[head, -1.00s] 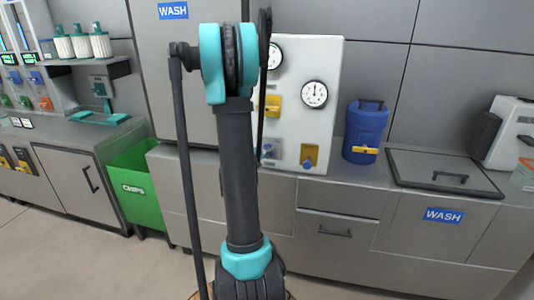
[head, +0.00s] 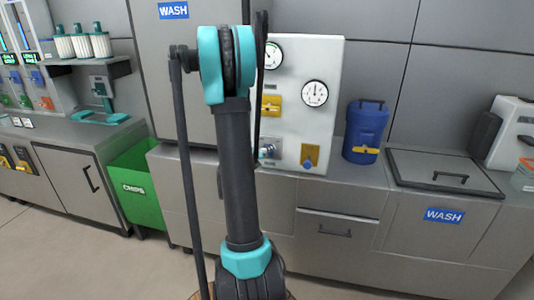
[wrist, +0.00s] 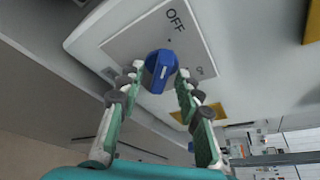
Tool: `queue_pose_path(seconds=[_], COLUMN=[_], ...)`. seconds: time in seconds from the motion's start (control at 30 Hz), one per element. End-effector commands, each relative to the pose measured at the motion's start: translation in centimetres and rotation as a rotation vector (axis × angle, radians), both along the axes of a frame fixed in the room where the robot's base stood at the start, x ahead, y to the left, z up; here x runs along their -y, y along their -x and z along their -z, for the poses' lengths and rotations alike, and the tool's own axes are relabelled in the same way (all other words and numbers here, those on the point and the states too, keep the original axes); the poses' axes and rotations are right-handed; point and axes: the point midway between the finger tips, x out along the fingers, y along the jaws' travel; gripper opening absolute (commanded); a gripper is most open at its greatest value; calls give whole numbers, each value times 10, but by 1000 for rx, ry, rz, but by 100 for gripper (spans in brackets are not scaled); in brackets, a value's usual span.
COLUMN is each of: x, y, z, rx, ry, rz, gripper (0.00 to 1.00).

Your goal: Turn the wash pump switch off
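The wash pump switch is a dark blue knob (wrist: 160,70) on a light plate (wrist: 128,45) marked OFF, with a second, smaller label at the plate's right end. My gripper (wrist: 160,78) has its two fingers spread, one on each side of the knob, with the tips close to it. I cannot tell whether they touch it. In the head view, my arm hides most of my gripper; a small pale blue and grey patch shows at the lower left of the white panel (head: 318,120), beside the arm.
The panel carries two gauges (head: 314,93), a yellow handle (head: 270,106) and a yellow-and-blue control (head: 310,156). A blue jug (head: 366,132) stands right of it, beside a lidded basin (head: 440,172). A green bin (head: 138,186) stands left of the counter.

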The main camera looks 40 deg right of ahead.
Motion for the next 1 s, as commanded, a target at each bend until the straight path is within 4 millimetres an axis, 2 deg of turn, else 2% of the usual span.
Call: queue_pose_path(seconds=[0.17, 0.4, 0.6, 0.8, 1.0], x=[-21, -66, -92, -103, -104], y=[9, 28, 40, 45, 46], z=[-6, -19, -27, -31, -31], rx=[0, 0, 0, 0, 0], ry=[0, 1, 0, 1, 0], rz=[-4, -5, -3, -1, 0], gripper=[34, 34, 34, 34, 34])
